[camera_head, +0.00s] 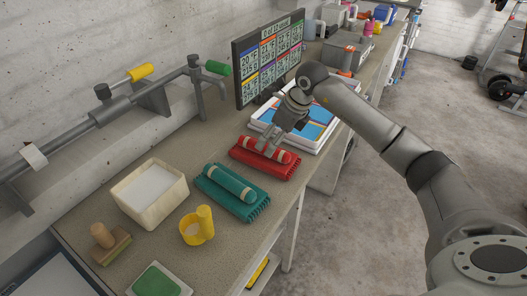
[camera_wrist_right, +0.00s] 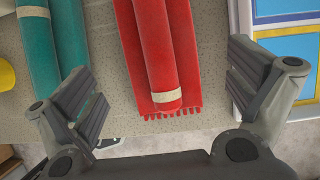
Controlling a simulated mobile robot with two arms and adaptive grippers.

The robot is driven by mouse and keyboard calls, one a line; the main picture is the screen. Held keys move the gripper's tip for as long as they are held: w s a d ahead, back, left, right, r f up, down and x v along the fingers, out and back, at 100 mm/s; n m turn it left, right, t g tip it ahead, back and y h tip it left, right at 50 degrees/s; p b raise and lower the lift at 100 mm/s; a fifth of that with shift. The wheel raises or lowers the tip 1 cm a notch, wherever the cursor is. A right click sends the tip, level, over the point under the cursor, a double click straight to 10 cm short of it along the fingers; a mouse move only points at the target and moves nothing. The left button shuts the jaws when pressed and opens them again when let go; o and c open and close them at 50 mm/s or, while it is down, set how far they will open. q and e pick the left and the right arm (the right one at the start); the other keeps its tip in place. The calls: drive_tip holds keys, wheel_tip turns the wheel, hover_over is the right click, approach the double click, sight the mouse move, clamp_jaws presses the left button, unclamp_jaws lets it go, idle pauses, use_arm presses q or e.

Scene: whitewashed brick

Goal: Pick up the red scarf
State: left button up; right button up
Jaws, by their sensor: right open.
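The red scarf (camera_head: 265,158) lies folded and rolled on the bench top, with a pale band at each end of its roll and fringe at its edge. In the right wrist view the red scarf (camera_wrist_right: 155,50) runs down the middle, its fringed end toward me. My right gripper (camera_head: 272,150) is above the scarf in the head view and hides part of it. In the wrist view my right gripper (camera_wrist_right: 165,95) is open, one finger on each side of the scarf, with nothing between them held. My left gripper is not in view.
A teal scarf (camera_head: 232,190) lies close on the left of the red one. Stacked books (camera_head: 300,128) lie close behind, below a display screen (camera_head: 270,62). A yellow cup (camera_head: 197,228) and a cream bin (camera_head: 150,192) stand nearer. The bench's front edge is close.

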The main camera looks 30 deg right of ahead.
drive_tip(key=shift+x, duration=1)
drive_tip(key=shift+w+a+f+p, duration=0.15)
drive_tip(key=shift+w+f+p, duration=0.1)
drive_tip(key=shift+f+p, duration=0.05)
drive_tip(key=p+x, duration=0.1)
drive_tip(key=x, duration=0.2)
drive_tip(key=shift+s+a+f+p, duration=0.1)
drive_tip(key=shift+a+f+p, duration=0.1)
drive_tip(key=shift+p, duration=0.15)
drive_tip(key=shift+w+f, duration=0.25)
drive_tip(key=shift+f, duration=0.3)
drive_tip(key=c, duration=0.9)
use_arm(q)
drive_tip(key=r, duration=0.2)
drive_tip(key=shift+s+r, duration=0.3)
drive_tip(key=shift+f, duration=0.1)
use_arm(e)
drive_tip(key=shift+r, duration=0.1)
